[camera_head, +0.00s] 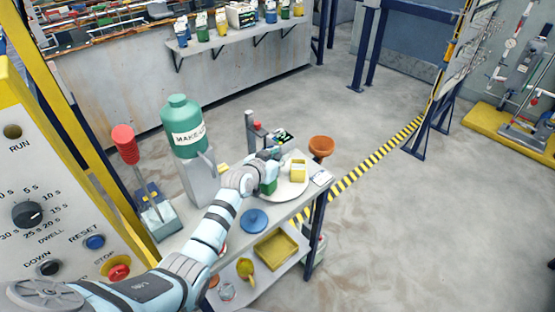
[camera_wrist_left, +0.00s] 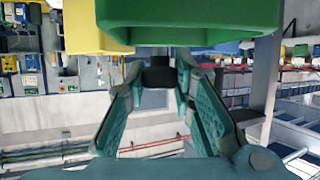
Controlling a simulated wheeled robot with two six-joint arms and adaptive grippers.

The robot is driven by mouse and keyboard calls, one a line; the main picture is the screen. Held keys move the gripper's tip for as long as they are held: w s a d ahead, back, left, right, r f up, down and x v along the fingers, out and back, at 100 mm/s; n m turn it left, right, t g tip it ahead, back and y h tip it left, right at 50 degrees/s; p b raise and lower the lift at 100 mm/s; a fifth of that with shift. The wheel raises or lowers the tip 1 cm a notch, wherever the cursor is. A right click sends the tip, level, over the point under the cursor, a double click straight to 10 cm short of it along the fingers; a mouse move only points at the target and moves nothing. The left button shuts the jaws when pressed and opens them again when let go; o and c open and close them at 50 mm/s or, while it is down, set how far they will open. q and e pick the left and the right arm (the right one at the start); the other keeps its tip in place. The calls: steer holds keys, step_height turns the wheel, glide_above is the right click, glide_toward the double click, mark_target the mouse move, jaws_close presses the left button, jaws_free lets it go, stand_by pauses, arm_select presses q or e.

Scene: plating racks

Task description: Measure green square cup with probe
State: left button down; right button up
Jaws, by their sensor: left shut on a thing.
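A green square cup (camera_head: 269,186) stands on a round white plate (camera_head: 291,187) on the bench, beside a yellow square cup (camera_head: 298,170). My left gripper (camera_head: 271,155) is just behind the green cup from the head camera, partly hidden by its own wrist. In the left wrist view the left gripper (camera_wrist_left: 160,82) is shut on a small dark piece (camera_wrist_left: 159,72), likely the probe. The green cup (camera_wrist_left: 190,15) fills the top of that view, with the yellow cup (camera_wrist_left: 84,28) left of it. Whether the probe touches the cup I cannot tell. My right gripper is not in view.
A grey stand (camera_head: 252,132) and a dark meter (camera_head: 284,137) are behind the plate. A yellow tray (camera_head: 276,249) is below.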

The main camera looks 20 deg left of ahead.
arm_select(q)
steer(key=c, duration=1.6)
jaws_free()
steer(key=shift+c, duration=0.2)
steer(key=v, duration=1.2)
steer(key=shift+a, duration=0.1)
